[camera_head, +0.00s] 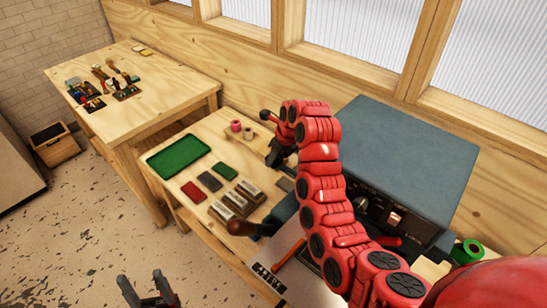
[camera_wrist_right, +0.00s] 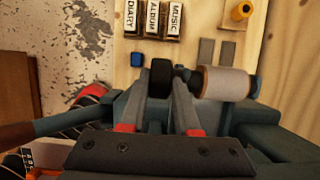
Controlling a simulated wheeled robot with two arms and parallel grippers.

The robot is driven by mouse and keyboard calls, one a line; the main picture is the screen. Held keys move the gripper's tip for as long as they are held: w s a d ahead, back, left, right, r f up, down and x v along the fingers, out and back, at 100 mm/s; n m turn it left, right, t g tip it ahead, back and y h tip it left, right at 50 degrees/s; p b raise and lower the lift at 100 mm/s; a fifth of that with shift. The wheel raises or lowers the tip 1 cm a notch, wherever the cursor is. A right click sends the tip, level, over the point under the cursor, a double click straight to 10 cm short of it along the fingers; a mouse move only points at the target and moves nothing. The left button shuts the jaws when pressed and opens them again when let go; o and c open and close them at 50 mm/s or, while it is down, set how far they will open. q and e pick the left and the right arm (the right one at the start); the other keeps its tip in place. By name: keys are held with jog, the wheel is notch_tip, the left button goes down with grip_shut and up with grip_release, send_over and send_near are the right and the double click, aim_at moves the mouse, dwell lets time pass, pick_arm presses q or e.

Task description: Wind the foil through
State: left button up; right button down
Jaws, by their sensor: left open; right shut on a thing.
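In the right wrist view, a pale foil roll (camera_wrist_right: 226,84) with orange-brown ends sits sideways on a dark holder. A black knob (camera_wrist_right: 160,78) stands left of it. My right gripper (camera_wrist_right: 167,88) is shut on this knob. A green roll (camera_head: 468,252) is at the machine's right. My left gripper (camera_head: 148,290) is open and empty, low over the floor at the bottom left, apart from the bench.
The bench (camera_head: 222,130) carries a green tray (camera_head: 180,155), coloured pads (camera_head: 194,192), lettered type blocks (camera_head: 238,197) and a pink roll (camera_head: 235,126). A second table (camera_head: 150,82) holds small items. Floor at the lower left is free.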

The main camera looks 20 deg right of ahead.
jog(key=shift+s, duration=0.1)
jog(key=c, duration=0.6)
grip_release()
jog(key=shift+d, duration=0.1)
jog(key=shift+c, duration=0.2)
